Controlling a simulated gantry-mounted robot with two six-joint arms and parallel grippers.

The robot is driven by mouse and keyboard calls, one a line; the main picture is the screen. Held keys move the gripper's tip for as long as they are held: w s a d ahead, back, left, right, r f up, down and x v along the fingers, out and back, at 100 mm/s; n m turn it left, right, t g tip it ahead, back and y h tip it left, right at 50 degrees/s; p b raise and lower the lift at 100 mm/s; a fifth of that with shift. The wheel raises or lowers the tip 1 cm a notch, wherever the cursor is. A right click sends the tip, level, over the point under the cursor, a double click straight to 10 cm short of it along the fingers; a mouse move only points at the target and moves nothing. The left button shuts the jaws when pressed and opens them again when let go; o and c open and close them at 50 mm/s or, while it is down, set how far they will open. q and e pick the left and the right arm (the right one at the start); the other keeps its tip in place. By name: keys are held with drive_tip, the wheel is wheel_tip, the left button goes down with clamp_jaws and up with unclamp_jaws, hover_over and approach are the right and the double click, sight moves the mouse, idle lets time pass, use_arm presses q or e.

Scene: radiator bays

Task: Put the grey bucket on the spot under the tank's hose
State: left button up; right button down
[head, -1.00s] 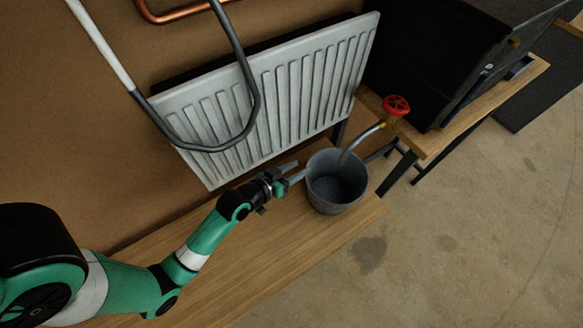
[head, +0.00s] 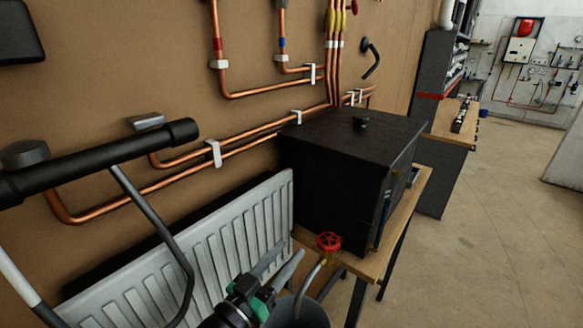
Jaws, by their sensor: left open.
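The grey bucket (head: 297,314) shows only in part, cut off by the bottom edge of the head view. The tank is a black box (head: 340,170) with a red valve wheel (head: 329,241) low at its front. The tank's short grey hose (head: 309,279) bends down from the valve towards the bucket's mouth; its end is hard to make out. My left gripper (head: 289,251) is open and empty, just left of the bucket and in front of the radiator. The spot under the bucket is hidden. My right gripper is out of view.
A white radiator (head: 222,235) stands along the wall, left of my gripper. Copper pipes (head: 255,143) run along the wall. The tank stands on a wooden bench (head: 401,220). The floor (head: 480,250) at right is clear.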

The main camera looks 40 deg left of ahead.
use_arm(q)
drive_tip(key=s+d+r+m+t+h, duration=0.1)
drive_tip(key=s+d+r+t, duration=0.1)
drive_tip(key=r, duration=0.9)
drive_tip(key=s+d+r+m+t+h, duration=0.1)
drive_tip(key=s+d+r+t+h, duration=0.1)
drive_tip(key=r, duration=0.9)
drive_tip(key=s+d+r+m+t+h, duration=0.1)
drive_tip(key=s+d+r+t, duration=0.3)
drive_tip(key=r, duration=0.8)
drive_tip(key=shift+s+d, duration=0.45)
drive_tip(key=shift+d, duration=0.7)
drive_tip(key=shift+r, duration=0.2)
wheel_tip(320, 180, up, 22)
drive_tip(key=p, duration=2.2)
